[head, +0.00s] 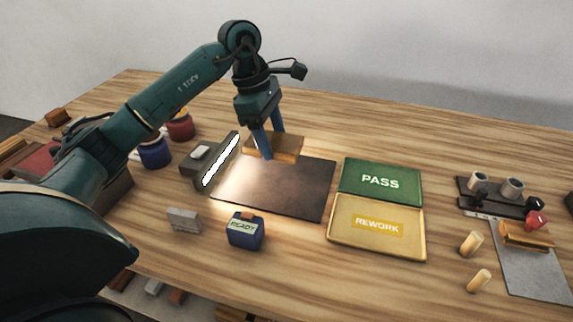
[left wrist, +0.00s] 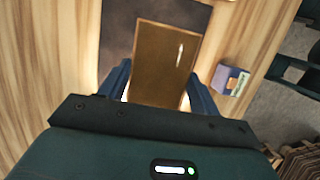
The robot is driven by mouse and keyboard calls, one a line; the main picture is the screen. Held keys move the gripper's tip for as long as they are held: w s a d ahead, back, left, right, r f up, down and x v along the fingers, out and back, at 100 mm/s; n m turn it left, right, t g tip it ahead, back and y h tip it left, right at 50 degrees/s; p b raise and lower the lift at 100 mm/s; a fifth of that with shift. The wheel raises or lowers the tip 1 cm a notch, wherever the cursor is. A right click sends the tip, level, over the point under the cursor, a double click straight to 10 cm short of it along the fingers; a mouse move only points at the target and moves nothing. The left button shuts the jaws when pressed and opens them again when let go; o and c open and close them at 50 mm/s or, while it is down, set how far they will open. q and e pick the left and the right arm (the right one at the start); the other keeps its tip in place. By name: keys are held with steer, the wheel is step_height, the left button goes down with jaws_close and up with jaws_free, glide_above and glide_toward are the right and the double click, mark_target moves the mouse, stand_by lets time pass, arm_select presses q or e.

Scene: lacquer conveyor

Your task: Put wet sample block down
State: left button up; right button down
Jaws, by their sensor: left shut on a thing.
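My left gripper (head: 268,146) is shut on a brown, glossy sample block (head: 287,147). The block is at the back edge of a dark flat mat (head: 290,195); I cannot tell whether it touches the surface. In the left wrist view the block (left wrist: 163,62) sits between the blue fingers of the left gripper (left wrist: 160,90), with a bright streak of reflection on its face. The dark mat (left wrist: 122,28) shows behind it. My right gripper is in neither view.
A lit bar lamp (head: 221,160) stands left of the mat. A blue READY box (head: 245,232) and a grey block (head: 184,220) are in front. A green PASS tray (head: 353,172) and yellow REWORK tray (head: 345,240) lie to the right. Jars (head: 154,153) stand at the left.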

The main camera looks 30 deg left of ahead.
arm_select(q)
glide_above(277, 184)
steer(key=f, duration=0.3)
steer(key=a+f, duration=0.1)
steer(key=shift+s+f, duration=0.25)
steer(key=shift+f, duration=0.1)
steer(key=shift+w+f, duration=0.1)
steer(key=shift+f, duration=2.35)
steer(key=o, duration=1)
steer(key=shift+o, duration=0.2)
steer(key=v, duration=1.2)
steer(key=shift+r, duration=0.1)
